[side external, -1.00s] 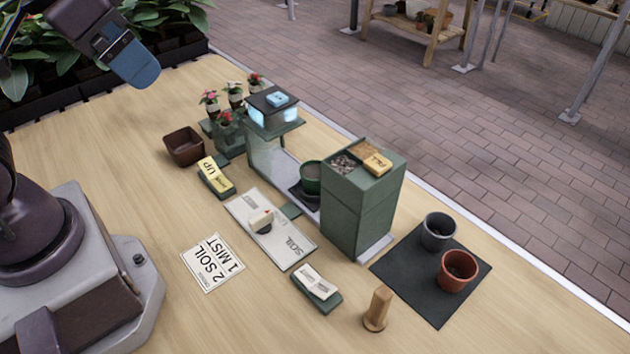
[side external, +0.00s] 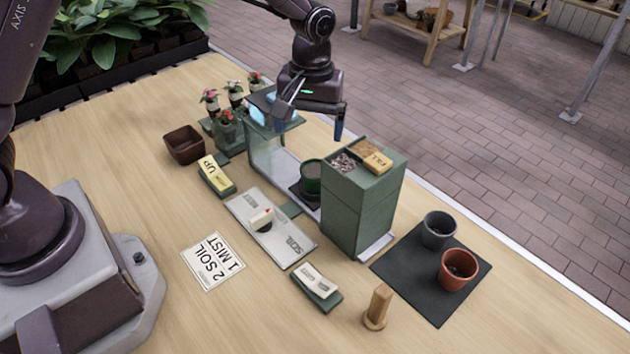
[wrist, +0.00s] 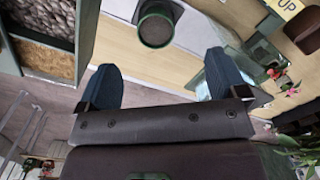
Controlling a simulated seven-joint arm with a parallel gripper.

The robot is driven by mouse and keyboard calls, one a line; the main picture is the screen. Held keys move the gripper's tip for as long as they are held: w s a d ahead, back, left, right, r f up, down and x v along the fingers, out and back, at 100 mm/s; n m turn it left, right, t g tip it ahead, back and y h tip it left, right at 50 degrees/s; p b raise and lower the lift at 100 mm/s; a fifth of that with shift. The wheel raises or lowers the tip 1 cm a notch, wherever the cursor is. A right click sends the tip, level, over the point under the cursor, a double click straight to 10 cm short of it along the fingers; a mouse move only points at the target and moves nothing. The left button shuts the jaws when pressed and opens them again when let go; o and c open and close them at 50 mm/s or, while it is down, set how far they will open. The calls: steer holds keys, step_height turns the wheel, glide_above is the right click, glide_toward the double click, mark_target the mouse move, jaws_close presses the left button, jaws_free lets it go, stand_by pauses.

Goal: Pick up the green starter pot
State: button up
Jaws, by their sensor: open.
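The green starter pot (side external: 310,180) stands upright on a dark pad between the misting stand and the tall green bin, its left side and rim showing in the side view. In the wrist view the pot (wrist: 156,28) is at the top middle, with dark contents. My gripper (wrist: 165,85) is open, with two blue fingers apart and nothing between them. The pot lies ahead of the fingertips, not between them.
The tall green bin (side external: 357,215) with a "FILL" block on top and the misting stand (side external: 270,155) flank the pot closely. A grey pot (side external: 438,231) and a terracotta pot (side external: 458,269) stand on a black mat. Several flower pots (side external: 225,125) are behind left.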

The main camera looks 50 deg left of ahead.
steer(key=w+r+n, duration=0.1)
steer(key=n, duration=0.1)
glide_above(315, 171)
steer(key=f, duration=0.7)
steer(key=shift+s+d+f, duration=0.15)
steer(key=shift+d, duration=0.05)
steer(key=f, duration=0.5)
steer(key=shift+a+f, duration=0.2)
steer(key=shift+f, duration=0.15)
steer(key=c, duration=1)
steer(key=shift+r, duration=0.1)
